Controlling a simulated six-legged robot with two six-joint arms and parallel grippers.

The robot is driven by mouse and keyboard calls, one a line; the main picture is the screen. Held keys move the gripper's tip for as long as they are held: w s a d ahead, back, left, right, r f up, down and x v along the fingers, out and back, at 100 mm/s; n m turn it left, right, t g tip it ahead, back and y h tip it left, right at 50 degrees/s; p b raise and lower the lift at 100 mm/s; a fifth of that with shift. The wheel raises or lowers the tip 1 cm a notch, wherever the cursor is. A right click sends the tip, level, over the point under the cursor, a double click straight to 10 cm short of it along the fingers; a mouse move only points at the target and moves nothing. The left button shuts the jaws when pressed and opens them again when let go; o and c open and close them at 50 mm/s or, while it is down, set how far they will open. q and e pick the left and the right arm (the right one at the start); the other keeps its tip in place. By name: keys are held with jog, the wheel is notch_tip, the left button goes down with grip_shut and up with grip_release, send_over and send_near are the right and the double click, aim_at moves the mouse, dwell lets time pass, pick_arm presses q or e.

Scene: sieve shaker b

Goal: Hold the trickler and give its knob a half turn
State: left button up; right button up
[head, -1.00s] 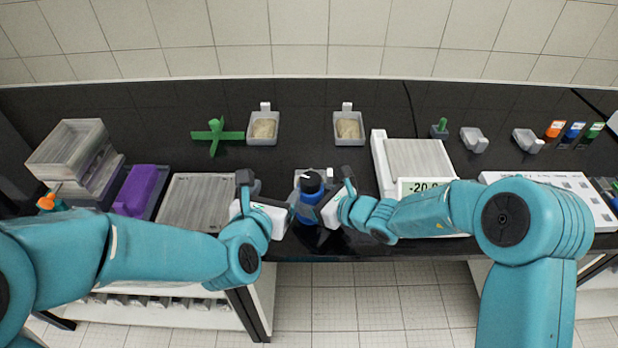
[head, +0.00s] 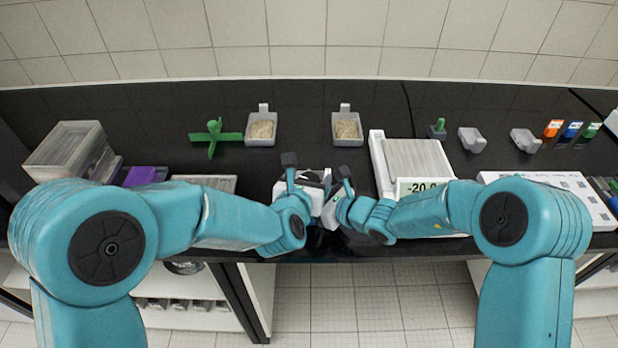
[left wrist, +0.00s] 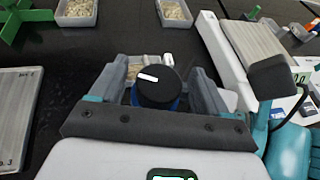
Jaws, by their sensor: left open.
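The trickler shows best in the left wrist view, as a round black knob (left wrist: 157,88) with a white mark on top and a little blue body (left wrist: 172,105) below it. My left gripper (left wrist: 160,70) is open, with one finger on each side of the knob and small gaps between. In the head view my left gripper (head: 300,178) and my right gripper (head: 340,185) meet at the front edge of the bench and hide most of the trickler. My right gripper also shows at the right of the left wrist view; its grip on the body is hidden.
A small dish of grains (left wrist: 135,68) is just behind the knob. Two grain scoops (head: 262,128) (head: 347,128) and a green cross-shaped piece (head: 213,138) stand farther back. A balance (head: 418,160) stands to the right. The dark bench behind my grippers is mostly clear.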

pick_arm(q)
jog(key=shift+w+f, duration=0.1)
jog(key=shift+w, duration=0.05)
jog(key=c, duration=1)
jog(key=shift+o, duration=0.2)
jog(key=shift+m+g+h, duration=0.3)
jog(key=shift+m+h, duration=0.7)
jog(key=shift+h, duration=0.2)
jog(key=shift+m+g+h, duration=0.3)
jog(key=shift+m+h, duration=0.3)
jog(key=o, duration=1)
jog(key=shift+c, duration=0.2)
